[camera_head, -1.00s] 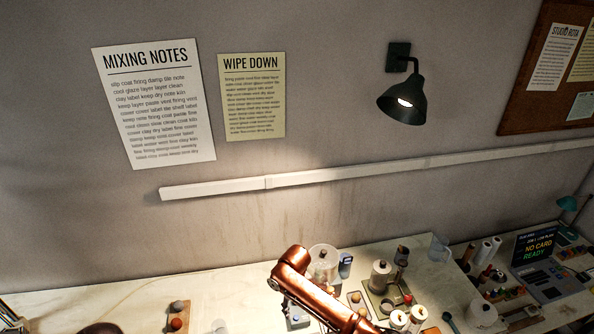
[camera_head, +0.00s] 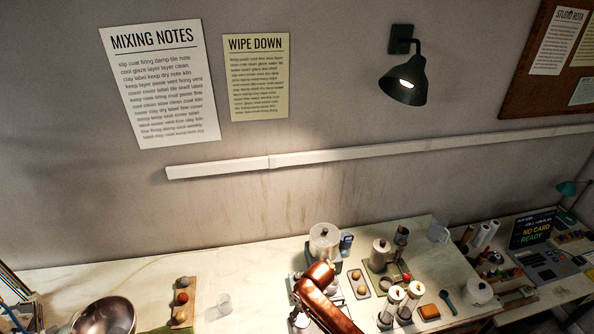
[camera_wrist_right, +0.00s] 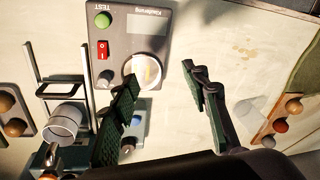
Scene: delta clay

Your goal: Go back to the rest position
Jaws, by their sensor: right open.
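My right arm, copper-coloured, reaches in from the bottom edge of the head view over the bench (camera_head: 240,258); its gripper is mostly hidden there. In the right wrist view my right gripper (camera_wrist_right: 160,77) is open, its two dark green ridged fingers well apart with nothing between them. The left finger overlaps the lower edge of a grey device (camera_wrist_right: 150,50) with a red switch and a green button. The right finger is over bare bench top. My left gripper is not in view.
A metal bowl (camera_head: 105,316), a wooden tray with balls (camera_head: 180,316) and a clear cup (camera_head: 224,303) are left of my arm. A console (camera_head: 545,262) stands far right. The back left bench is clear.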

